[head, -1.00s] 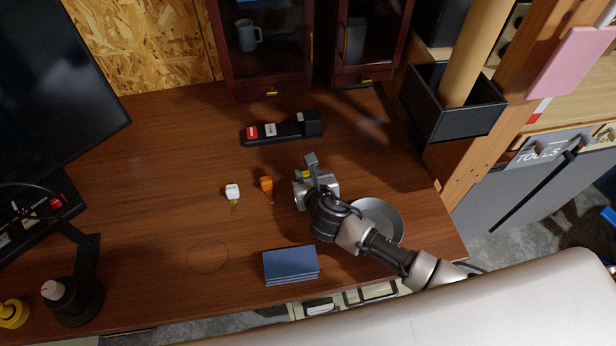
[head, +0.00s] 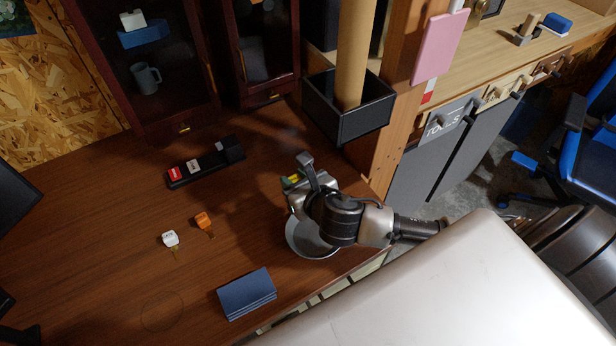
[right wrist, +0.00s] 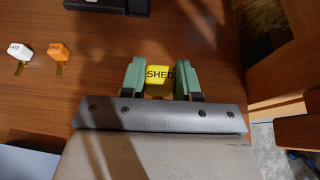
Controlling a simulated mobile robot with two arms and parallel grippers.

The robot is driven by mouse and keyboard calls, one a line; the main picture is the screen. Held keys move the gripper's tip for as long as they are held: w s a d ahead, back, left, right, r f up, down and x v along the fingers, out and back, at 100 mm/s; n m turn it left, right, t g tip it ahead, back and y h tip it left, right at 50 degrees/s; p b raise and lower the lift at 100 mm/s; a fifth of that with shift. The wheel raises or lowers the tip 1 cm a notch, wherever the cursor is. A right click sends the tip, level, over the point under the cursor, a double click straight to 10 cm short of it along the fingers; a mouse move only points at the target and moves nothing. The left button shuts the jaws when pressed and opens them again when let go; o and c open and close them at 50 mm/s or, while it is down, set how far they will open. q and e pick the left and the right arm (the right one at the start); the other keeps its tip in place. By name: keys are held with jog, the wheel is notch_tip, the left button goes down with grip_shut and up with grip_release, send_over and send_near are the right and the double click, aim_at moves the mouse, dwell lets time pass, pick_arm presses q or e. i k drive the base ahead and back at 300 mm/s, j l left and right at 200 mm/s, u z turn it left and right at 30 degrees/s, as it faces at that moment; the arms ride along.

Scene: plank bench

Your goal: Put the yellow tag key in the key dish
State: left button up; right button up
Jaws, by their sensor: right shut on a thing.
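The yellow tag key (head: 293,179) is held in my right gripper (head: 291,181), its fingers shut on the tag. In the right wrist view the tag, marked SHED (right wrist: 159,76), sits between the two green fingers (right wrist: 158,80). Its key part is hidden. The key dish (head: 303,241) is a round grey metal dish near the right end of the desk. My gripper and wrist are over its far side and hide part of it. The gripper looks raised above the desk; the exact height is hard to tell. My left gripper is not in view.
A white tag key (head: 170,239) and an orange tag key (head: 203,221) lie left of the dish. A blue stack (head: 247,294) is in front, and a black holder (head: 206,164) stands behind. A dark bin (head: 347,113) stands back right. Bare desk lies between.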

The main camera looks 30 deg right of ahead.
aim_at(314, 236)
jog(key=z, duration=0.95)
